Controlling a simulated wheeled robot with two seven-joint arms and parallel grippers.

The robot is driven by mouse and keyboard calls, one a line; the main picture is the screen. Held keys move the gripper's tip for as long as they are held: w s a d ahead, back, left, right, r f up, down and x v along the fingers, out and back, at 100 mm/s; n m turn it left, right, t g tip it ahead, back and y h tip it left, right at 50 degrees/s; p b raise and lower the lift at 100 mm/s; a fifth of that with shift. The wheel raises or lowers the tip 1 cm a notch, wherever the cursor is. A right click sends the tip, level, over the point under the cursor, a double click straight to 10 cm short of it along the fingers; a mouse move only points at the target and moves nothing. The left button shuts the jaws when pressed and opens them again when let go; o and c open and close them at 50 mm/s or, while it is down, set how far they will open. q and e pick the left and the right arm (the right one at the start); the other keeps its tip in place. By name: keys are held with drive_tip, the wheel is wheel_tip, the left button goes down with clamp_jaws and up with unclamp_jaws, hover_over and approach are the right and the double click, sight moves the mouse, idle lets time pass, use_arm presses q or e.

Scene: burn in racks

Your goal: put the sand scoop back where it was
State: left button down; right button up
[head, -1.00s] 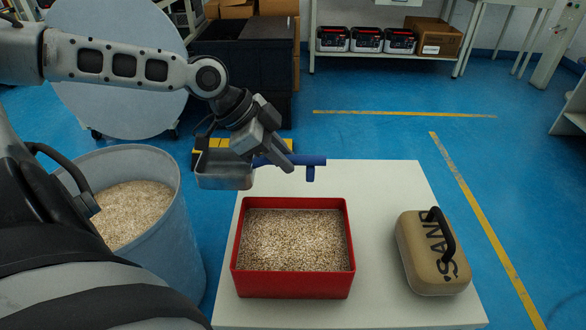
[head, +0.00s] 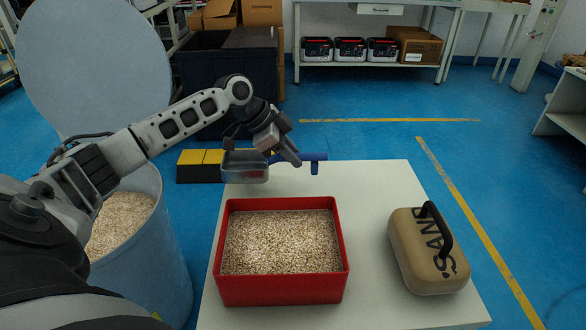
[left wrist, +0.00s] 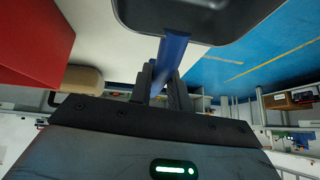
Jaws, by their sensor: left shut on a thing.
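The sand scoop (head: 246,168) has a grey metal pan and a blue handle. My left gripper (head: 290,156) is shut on its blue handle and holds it above the back left edge of the white table (head: 375,185). In the left wrist view the handle (left wrist: 172,50) runs between the fingers and the dark pan (left wrist: 200,20) is at the top. A red box (head: 283,290) of pale grains stands on the table, nearer than the scoop. A blue-grey barrel (head: 165,240) of similar grains stands left of the table. My right gripper is not in view.
A tan case lettered "SAND" (head: 425,262) with a black handle lies on the table's right side. A yellow and black block (head: 200,166) is on the floor behind the table's left corner. The tabletop between box and case is clear.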

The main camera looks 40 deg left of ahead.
use_arm(q)
drive_tip(key=shift+w+a+f, duration=0.15)
drive_tip(key=shift+w+f, duration=0.25)
drive_tip(key=shift+f, duration=0.05)
wheel_tip(320, 180, down, 3)
drive_tip(key=shift+f+b, duration=0.1)
drive_tip(key=shift+b, duration=0.55)
drive_tip(key=c, duration=1.3)
unclamp_jaws()
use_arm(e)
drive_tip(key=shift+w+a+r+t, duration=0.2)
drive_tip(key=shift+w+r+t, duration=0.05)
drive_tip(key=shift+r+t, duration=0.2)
use_arm(q)
drive_tip(key=shift+a, duration=0.1)
